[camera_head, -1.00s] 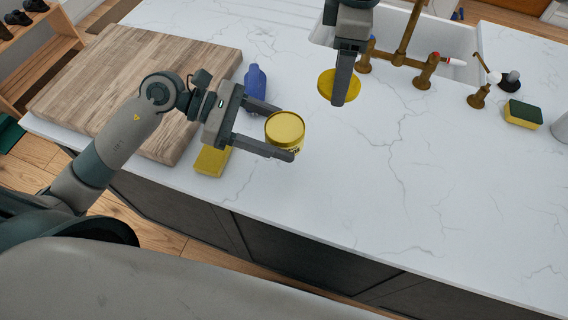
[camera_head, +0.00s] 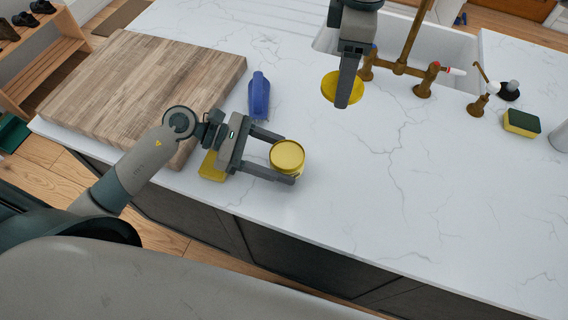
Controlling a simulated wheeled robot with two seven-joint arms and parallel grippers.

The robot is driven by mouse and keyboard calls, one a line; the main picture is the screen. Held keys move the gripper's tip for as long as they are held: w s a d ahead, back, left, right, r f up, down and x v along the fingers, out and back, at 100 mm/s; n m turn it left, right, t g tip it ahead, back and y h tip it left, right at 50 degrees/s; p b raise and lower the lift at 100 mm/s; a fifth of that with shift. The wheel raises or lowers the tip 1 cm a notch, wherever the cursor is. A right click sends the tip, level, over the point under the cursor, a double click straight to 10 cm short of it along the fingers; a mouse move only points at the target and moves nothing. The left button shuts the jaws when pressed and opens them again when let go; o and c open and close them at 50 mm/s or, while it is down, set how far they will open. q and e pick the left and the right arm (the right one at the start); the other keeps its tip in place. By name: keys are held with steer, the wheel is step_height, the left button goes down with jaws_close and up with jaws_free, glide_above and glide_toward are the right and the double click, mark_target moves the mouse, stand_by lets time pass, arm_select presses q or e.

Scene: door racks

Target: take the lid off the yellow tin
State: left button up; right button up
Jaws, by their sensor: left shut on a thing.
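The yellow tin (camera_head: 287,157) is over the counter near its front edge, its round rimmed top facing up. My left gripper (camera_head: 287,160) is shut on the tin's sides, one finger on each side. A round yellow lid (camera_head: 330,87) is apart from the tin, farther back and to the right. My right gripper (camera_head: 346,92) comes in from the top of the picture and holds the lid at its right side. Its fingers overlap in this view. Whether the tin touches the counter is hard to tell.
A wooden board (camera_head: 140,90) lies at the left. The sink (camera_head: 440,45), brass taps (camera_head: 425,82) and a sponge (camera_head: 521,123) are at the back right. The counter's middle is clear.

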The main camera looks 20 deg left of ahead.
arm_select(q)
step_height(320, 180, down, 3)
steer(key=shift+r+p, duration=0.2)
steer(key=shift+p, duration=0.2)
arm_select(e)
steer(key=shift+r, duration=0.55)
arm_select(q)
steer(key=shift+f, duration=0.1)
arm_select(e)
steer(key=shift+f, duration=0.15)
arm_select(q)
steer(key=shift+f, duration=0.2)
arm_select(e)
steer(key=shift+f, duration=0.1)
arm_select(q)
steer(key=o, duration=1.5)
steer(key=shift+r, duration=0.1)
